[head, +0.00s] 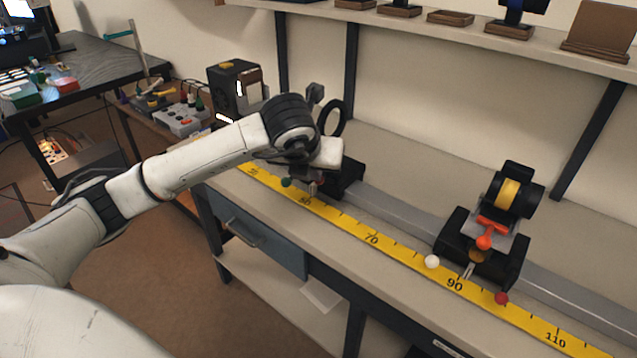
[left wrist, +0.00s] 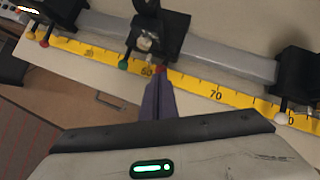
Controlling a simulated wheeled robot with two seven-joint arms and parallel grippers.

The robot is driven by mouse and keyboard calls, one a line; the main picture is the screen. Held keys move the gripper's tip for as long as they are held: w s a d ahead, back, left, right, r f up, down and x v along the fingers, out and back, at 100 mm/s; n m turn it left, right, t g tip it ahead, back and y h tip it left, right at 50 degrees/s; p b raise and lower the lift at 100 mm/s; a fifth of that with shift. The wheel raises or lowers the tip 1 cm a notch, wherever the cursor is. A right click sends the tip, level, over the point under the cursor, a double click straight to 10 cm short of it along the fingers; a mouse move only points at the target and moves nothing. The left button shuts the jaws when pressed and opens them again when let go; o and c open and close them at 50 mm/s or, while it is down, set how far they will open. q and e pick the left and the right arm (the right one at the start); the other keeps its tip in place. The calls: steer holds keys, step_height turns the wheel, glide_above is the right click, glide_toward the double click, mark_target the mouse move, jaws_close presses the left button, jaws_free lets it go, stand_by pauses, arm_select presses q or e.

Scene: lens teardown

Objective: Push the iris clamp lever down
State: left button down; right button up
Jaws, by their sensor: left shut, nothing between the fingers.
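A black carriage (head: 347,178) stands on the rail near the 60 mark, with a black ring (head: 333,117) above it and a green ball knob (head: 287,182) at its front. In the left wrist view this carriage (left wrist: 172,38) has a pale lever-like part (left wrist: 146,42) and a red knob (left wrist: 160,69). My left gripper (head: 312,188) is shut and empty, over the front of this carriage. Its fingers (left wrist: 158,84) point at the red knob; I cannot tell whether they touch. The hand hides much of the carriage in the head view. My right gripper is not in view.
Another carriage (head: 455,228) near 90 holds a black-and-yellow mount (head: 508,195) with a raised red-orange lever (head: 486,238). A yellow scale (head: 330,213) runs along the bench front beside the grey rail (head: 400,212). A shelf (head: 440,30) hangs behind.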

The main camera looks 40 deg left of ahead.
arm_select(q)
steer(key=shift+b+x, duration=0.3)
steer(key=shift+x, duration=0.95)
steer(key=shift+s+d+f+b, duration=0.25)
steer(key=shift+s+f+b, duration=0.35)
steer(key=shift+b, duration=0.25)
steer(key=shift+s+d+f+b, duration=0.3)
steer(key=shift+s+f+b, duration=0.15)
steer(key=shift+s+b, duration=0.35)
